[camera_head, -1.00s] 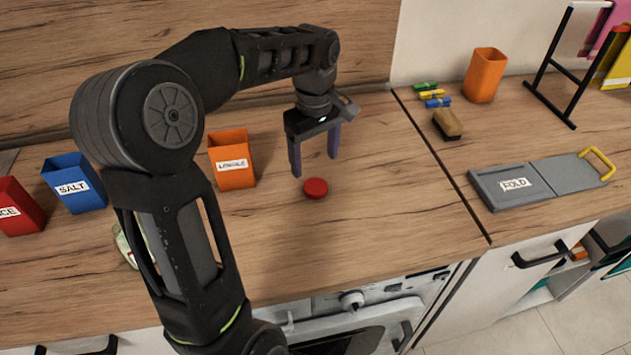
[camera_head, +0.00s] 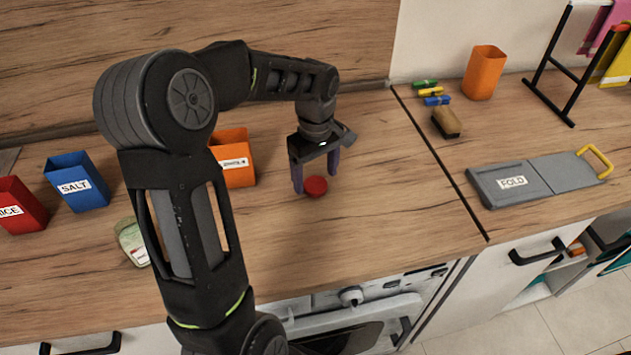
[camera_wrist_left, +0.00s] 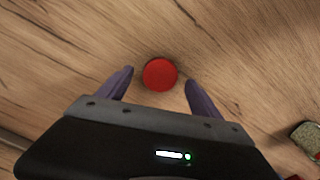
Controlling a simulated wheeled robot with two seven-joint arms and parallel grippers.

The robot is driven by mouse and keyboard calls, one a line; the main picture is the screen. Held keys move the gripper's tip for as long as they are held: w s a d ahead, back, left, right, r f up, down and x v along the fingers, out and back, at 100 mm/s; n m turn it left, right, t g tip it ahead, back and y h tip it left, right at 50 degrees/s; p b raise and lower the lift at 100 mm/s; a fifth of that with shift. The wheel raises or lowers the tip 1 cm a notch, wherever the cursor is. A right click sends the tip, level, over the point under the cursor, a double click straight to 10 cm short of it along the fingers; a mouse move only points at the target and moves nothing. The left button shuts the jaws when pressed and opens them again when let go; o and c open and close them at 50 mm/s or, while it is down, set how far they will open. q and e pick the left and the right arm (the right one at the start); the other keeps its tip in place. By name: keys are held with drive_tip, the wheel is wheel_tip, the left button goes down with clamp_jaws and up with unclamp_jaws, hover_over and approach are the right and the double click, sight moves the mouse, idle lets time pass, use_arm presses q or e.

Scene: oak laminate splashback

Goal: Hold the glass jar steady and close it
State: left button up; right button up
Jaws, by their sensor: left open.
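A round red lid (camera_head: 315,186) lies flat on the wooden counter, and it also shows in the left wrist view (camera_wrist_left: 160,74). My left gripper (camera_head: 317,190) points down over the counter with its fingers apart on either side of the lid. In the wrist view the fingertips of my left gripper (camera_wrist_left: 158,82) flank the lid, with a gap on each side. A pale greenish glass jar (camera_head: 132,242) with a label stands to the left, partly hidden by my left arm. A part of it seems to show in the wrist view (camera_wrist_left: 306,138). My right gripper is not visible.
A red box (camera_head: 20,207), a blue SALT box (camera_head: 77,184) and an orange box (camera_head: 240,174) stand at the left. A grey folding board (camera_head: 540,180), a brush (camera_head: 446,123) and an orange cup (camera_head: 484,73) are at the right. The counter right of the lid is clear.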

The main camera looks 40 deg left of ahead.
sight(315, 184)
use_arm(q)
drive_tip(key=shift+f, duration=0.85)
drive_tip(key=c, duration=1.5)
drive_tip(key=shift+r, duration=0.15)
wheel_tip(315, 184, up, 10)
drive_tip(key=shift+f+b, duration=0.1)
drive_tip(key=shift+b, duration=0.5)
